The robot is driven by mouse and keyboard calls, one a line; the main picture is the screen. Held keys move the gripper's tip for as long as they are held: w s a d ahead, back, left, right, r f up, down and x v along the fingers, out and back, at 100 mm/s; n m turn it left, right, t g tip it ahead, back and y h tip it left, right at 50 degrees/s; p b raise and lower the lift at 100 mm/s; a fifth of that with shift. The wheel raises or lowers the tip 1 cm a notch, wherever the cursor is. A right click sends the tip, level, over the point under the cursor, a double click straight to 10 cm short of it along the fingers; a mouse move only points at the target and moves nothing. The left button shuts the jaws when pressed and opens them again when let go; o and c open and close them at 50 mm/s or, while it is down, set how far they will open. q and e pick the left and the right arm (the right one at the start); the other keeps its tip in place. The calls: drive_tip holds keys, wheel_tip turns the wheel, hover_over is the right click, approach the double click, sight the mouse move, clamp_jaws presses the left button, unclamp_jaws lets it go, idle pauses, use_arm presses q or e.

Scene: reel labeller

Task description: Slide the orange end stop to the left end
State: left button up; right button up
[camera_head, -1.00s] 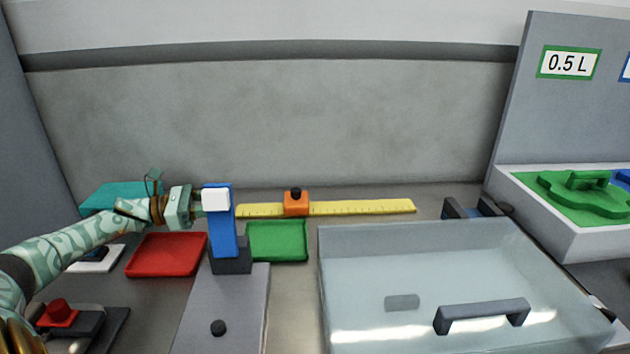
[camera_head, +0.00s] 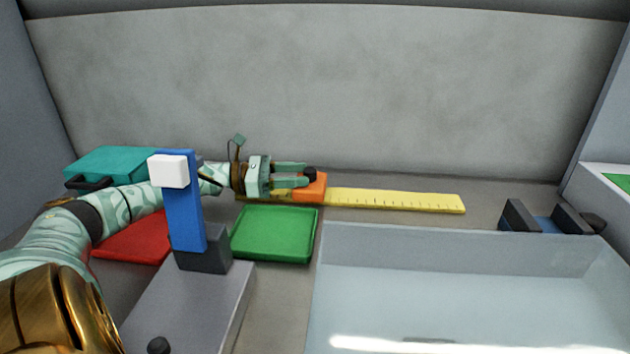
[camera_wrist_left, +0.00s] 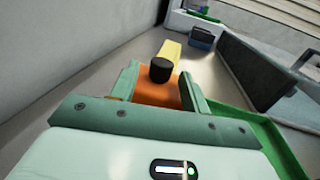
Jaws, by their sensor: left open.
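The orange end stop (camera_head: 316,187) with a black knob (camera_head: 310,173) on top sits on the yellow ruler (camera_head: 400,200), near the left part of what shows of it. My left gripper (camera_head: 293,174) is open, its fingers pointing right at the end stop. In the left wrist view the orange block (camera_wrist_left: 158,90) lies between the two green fingers, with its knob (camera_wrist_left: 160,69) just beyond them. Whether the fingers touch the block I cannot tell. My right gripper is not in view.
A green tray (camera_head: 275,235) lies in front of the ruler. A blue post with a white head (camera_head: 168,171) stands before my left arm. A red tray (camera_head: 130,238) and teal box (camera_head: 117,162) are at the left. A clear-lidded bin (camera_head: 460,245) fills the front right.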

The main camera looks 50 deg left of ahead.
sight(310, 170)
use_arm(q)
drive_tip(key=b+x, duration=0.1)
drive_tip(key=x, duration=0.1)
drive_tip(key=shift+w+d+f, duration=0.15)
drive_tip(key=shift+w+d, duration=0.3)
drive_tip(key=shift+w, duration=0.05)
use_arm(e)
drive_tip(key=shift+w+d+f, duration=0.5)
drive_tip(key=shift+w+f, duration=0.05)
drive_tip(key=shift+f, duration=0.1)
use_arm(q)
drive_tip(key=shift+r, duration=0.25)
